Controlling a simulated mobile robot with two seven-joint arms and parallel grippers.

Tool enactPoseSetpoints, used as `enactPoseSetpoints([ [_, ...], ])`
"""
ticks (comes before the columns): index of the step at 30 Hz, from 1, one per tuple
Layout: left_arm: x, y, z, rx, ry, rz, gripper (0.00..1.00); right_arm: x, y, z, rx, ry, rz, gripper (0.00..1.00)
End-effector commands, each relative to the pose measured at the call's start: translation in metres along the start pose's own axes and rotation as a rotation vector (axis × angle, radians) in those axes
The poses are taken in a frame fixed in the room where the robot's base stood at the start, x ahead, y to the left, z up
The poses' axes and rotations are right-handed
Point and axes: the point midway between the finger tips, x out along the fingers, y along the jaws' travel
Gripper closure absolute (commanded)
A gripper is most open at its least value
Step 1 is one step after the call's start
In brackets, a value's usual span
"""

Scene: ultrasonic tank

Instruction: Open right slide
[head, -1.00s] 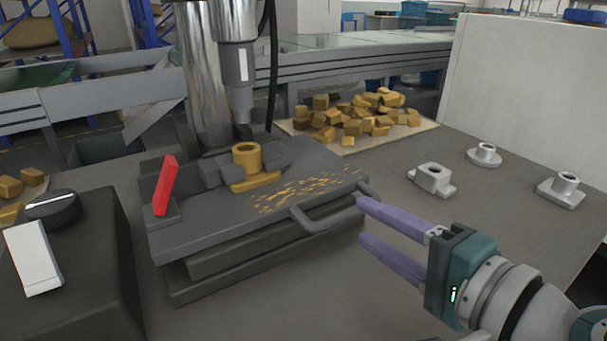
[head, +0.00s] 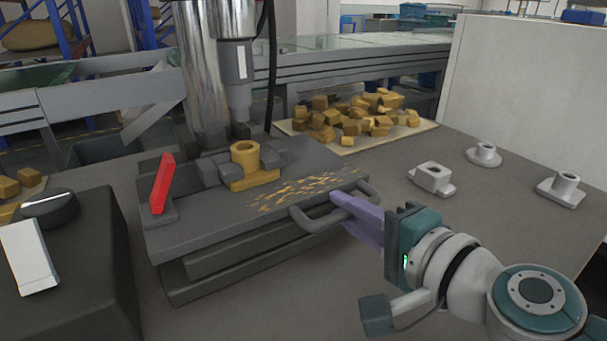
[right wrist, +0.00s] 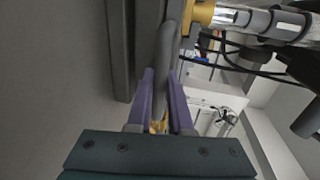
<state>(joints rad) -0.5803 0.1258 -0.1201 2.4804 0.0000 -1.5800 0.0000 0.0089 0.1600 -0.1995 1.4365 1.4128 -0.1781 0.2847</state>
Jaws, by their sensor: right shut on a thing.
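The slide is a dark grey flat plate (head: 215,228) under the drill column, with chips scattered on top. A grey loop handle (head: 312,222) sticks out from its right side. My right gripper (head: 342,207) has its purple fingers at this handle and is shut on it. In the right wrist view the grey handle bar (right wrist: 173,50) runs in between the purple fingers (right wrist: 163,98). A brass-coloured part (head: 246,165) sits in the clamp on the plate. My left gripper is not in view.
A red lever (head: 162,184) stands at the plate's left. A dark control box (head: 95,250) with a knob (head: 50,205) is further left. Brass-coloured blocks (head: 370,115) lie on a board behind. Grey metal parts (head: 432,178) stand at the right.

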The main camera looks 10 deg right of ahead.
Motion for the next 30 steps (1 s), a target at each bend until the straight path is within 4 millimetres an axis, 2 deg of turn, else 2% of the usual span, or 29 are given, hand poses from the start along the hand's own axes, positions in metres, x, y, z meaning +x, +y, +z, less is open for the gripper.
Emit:
enactPoseSetpoints([
  [1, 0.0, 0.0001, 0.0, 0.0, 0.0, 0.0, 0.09, -0.0001, 0.0, -0.0001, 0.0, 0.0, 0.0, 0.94],
  [3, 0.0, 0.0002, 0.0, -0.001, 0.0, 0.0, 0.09, -0.0001, -0.0001, -0.0001, 0.0, 0.0, 0.0, 1.0],
  [30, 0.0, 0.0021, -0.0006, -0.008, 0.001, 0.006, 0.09, -0.0001, -0.0003, -0.0001, 0.0, 0.0, -0.001, 1.0],
])
